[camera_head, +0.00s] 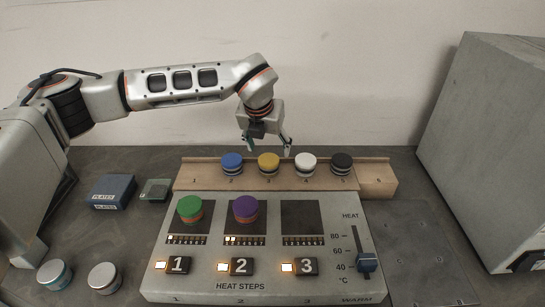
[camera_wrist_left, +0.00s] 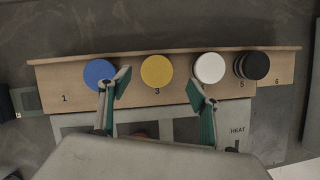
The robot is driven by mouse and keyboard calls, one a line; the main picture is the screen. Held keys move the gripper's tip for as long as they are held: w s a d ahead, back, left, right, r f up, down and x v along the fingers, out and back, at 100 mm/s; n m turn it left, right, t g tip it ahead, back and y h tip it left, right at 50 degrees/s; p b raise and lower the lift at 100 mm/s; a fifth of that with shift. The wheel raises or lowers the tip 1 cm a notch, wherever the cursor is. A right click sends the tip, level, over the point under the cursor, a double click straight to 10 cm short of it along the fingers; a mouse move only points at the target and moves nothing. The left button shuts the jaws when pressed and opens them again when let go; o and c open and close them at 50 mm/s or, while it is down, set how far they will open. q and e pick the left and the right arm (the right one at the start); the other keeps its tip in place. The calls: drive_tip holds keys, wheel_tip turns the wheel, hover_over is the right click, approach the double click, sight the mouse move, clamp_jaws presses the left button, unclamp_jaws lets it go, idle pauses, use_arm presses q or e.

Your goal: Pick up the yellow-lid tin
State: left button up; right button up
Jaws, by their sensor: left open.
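The yellow-lid tin (camera_head: 268,165) stands on the wooden rack at the back, between the blue-lid tin (camera_head: 232,163) and the white-lid tin (camera_head: 305,164). In the left wrist view the yellow lid (camera_wrist_left: 157,71) shows beyond my fingertips, at the place marked 3. My left gripper (camera_head: 268,147) is open and empty, above the rack and near the yellow-lid tin. In the wrist view its two green-padded fingers (camera_wrist_left: 158,84) are spread, with the yellow lid seen between their lines. My right gripper is not in view.
A black-lid tin (camera_head: 342,164) stands at the rack's right. The wooden rack (camera_head: 379,181) sits behind a heat panel (camera_head: 205,287) bearing green (camera_head: 190,209) and purple (camera_head: 246,209) tins. A grey cabinet (camera_head: 487,140) stands right.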

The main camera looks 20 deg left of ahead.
sight(269, 159)
use_arm(q)
drive_tip(key=shift+f, duration=0.8)
drive_tip(key=x, duration=0.3)
drive_tip(key=p+x, duration=0.1)
drive_tip(key=x, duration=0.1)
drive_tip(key=shift+w+a+f, duration=0.15)
drive_tip(key=shift+a+f, duration=0.1)
drive_tip(key=shift+f, duration=0.05)
drive_tip(key=c, duration=1.3)
